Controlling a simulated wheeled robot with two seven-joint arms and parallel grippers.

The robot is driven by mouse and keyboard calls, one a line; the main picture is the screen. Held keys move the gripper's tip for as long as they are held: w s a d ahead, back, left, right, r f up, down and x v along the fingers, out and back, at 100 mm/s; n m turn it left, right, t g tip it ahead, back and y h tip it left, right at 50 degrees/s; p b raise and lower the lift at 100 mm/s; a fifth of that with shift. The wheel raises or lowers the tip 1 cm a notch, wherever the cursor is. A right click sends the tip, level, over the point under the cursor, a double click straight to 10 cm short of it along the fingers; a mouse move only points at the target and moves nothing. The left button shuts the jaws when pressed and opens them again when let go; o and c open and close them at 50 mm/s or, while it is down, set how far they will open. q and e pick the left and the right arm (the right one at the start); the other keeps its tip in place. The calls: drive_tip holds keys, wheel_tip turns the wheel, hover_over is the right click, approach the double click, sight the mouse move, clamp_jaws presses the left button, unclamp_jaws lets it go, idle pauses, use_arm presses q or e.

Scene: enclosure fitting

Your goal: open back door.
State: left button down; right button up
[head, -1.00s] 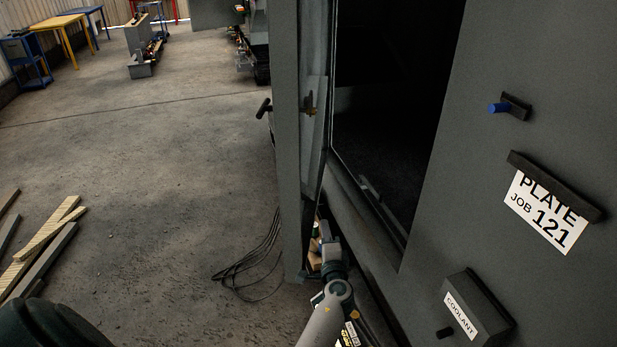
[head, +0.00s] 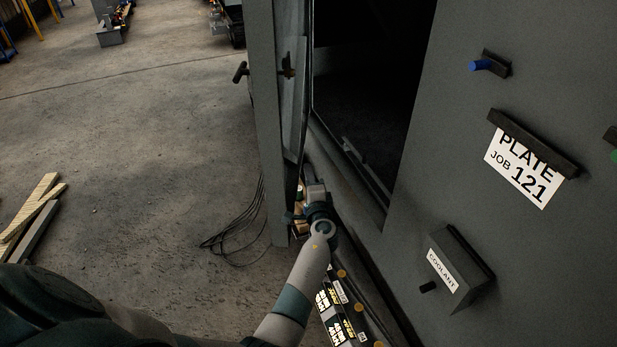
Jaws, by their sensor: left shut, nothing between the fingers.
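The back door (head: 264,130) is a grey panel that stands swung out from the grey enclosure (head: 440,100), with the dark opening (head: 365,100) to its right. My left gripper (head: 303,185) is at the lower inner edge of the door, between door and enclosure. Its fingertips are small and partly hidden, and it appears shut and empty. I cannot tell whether it touches the door. My right gripper is not in view.
Cables (head: 235,235) lie on the floor by the door. Planks (head: 32,215) lie at left. The floor left of the door is open.

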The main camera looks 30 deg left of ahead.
use_arm(q)
drive_tip(key=w+a, duration=0.4)
drive_tip(key=a, duration=0.4)
drive_tip(key=shift+p, duration=0.35)
drive_tip(key=shift+s, duration=0.1)
